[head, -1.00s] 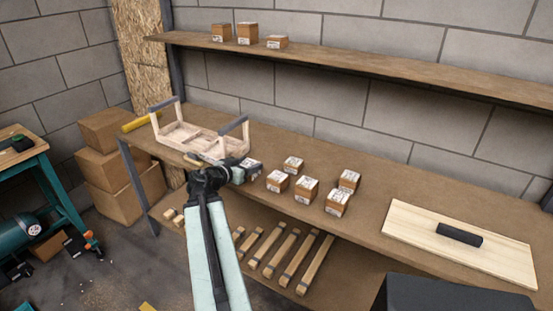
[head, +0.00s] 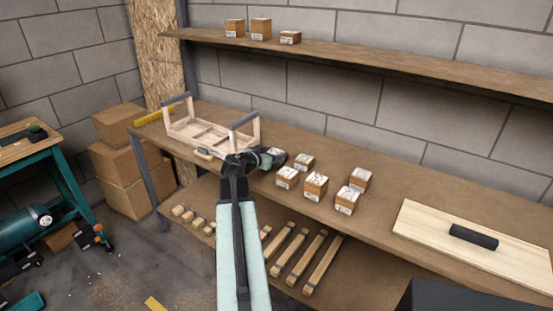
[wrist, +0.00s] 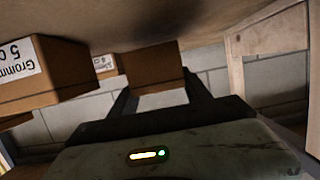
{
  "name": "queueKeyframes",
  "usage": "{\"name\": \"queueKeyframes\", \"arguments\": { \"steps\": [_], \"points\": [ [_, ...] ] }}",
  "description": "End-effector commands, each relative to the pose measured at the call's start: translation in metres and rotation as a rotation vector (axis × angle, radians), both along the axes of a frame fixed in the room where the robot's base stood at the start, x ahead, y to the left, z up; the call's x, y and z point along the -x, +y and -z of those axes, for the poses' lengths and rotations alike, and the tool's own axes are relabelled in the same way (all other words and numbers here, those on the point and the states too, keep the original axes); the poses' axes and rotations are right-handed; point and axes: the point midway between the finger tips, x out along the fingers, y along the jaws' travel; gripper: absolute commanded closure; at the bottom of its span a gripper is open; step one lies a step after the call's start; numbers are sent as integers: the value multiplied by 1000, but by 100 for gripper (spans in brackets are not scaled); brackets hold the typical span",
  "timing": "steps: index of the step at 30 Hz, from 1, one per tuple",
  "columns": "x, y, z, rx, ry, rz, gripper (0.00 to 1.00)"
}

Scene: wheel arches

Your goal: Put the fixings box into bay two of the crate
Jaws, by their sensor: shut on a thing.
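My gripper (head: 264,157) is over the bench, just right of the crate. It is shut on a small brown box, taken as the fixings box (wrist: 152,68), which shows between the fingers in the wrist view. The held box is outside the crate.
Several labelled boxes (head: 316,187) stand on the bench just right of my gripper. One marked "Gromm…" (wrist: 45,75) is close at left in the wrist view. A pale board with a dark handle (head: 420,225) lies far right. A shelf (head: 370,60) runs above.

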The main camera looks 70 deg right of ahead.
Motion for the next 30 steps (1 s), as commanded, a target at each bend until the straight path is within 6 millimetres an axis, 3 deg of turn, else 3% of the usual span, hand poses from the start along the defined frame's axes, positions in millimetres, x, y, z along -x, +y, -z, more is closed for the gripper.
{"name": "queueKeyframes", "arguments": {
  "steps": [1,2,13,14,16,26,30],
  "points": [
    [2,-1,17,1,1,3,100],
    [3,-2,19,1,0,4,100],
    [7,-3,19,1,1,9,100],
    [7,-3,19,0,0,9,38],
    [7,-3,18,0,0,10,22],
    [8,-3,15,0,0,11,22],
    [5,16,7,0,1,10,22]
  ]
}}
